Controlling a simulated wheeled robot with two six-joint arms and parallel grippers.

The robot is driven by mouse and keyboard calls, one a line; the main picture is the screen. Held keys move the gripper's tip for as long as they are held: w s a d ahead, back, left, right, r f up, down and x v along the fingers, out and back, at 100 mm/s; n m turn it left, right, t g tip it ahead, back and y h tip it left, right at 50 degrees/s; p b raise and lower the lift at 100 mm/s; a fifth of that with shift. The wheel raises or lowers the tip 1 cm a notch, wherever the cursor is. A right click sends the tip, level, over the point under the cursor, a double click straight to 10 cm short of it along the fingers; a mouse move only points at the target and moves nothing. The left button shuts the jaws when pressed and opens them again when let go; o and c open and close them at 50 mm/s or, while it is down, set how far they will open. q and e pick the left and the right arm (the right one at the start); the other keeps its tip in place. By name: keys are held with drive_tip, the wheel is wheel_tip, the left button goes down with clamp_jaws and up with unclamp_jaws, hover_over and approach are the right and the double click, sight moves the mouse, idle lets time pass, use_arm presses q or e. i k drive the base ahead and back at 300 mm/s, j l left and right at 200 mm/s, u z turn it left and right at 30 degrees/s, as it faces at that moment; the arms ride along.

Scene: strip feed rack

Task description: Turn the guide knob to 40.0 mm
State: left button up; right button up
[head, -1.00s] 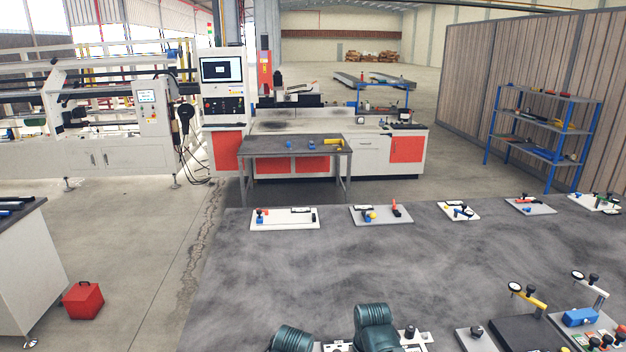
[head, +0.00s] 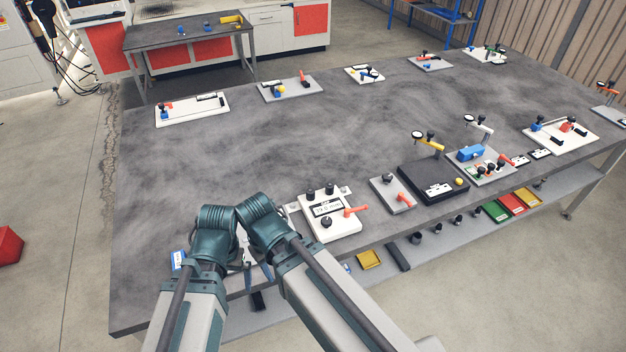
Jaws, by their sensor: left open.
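A white box unit (head: 345,230) stands near the front edge of the table, with a display panel (head: 326,208) reading a value in mm too small to read surely. A black round knob (head: 326,222) sits below the display. Two more black knobs stand at its back edge, and a red lever (head: 354,211) is at its right. Which one is the guide knob I cannot tell. My left gripper (head: 258,271) is open, left of the unit, apart from the knobs and partly hidden by my arms. My right arm's wrist is left of the unit; its gripper is hidden.
To the right stand a grey plate with a red lever (head: 393,195), a black block (head: 433,183) and a fixture with a blue part (head: 470,153). Coloured bins (head: 511,204) are on a shelf below. The middle of the table (head: 270,140) is clear.

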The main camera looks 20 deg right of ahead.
sight(326, 222)
drive_tip(key=l+z, duration=0.25)
drive_tip(key=z, duration=0.25)
drive_tip(key=i+l+z, duration=0.1)
drive_tip(key=l+z, duration=0.15)
drive_tip(key=z, duration=0.25)
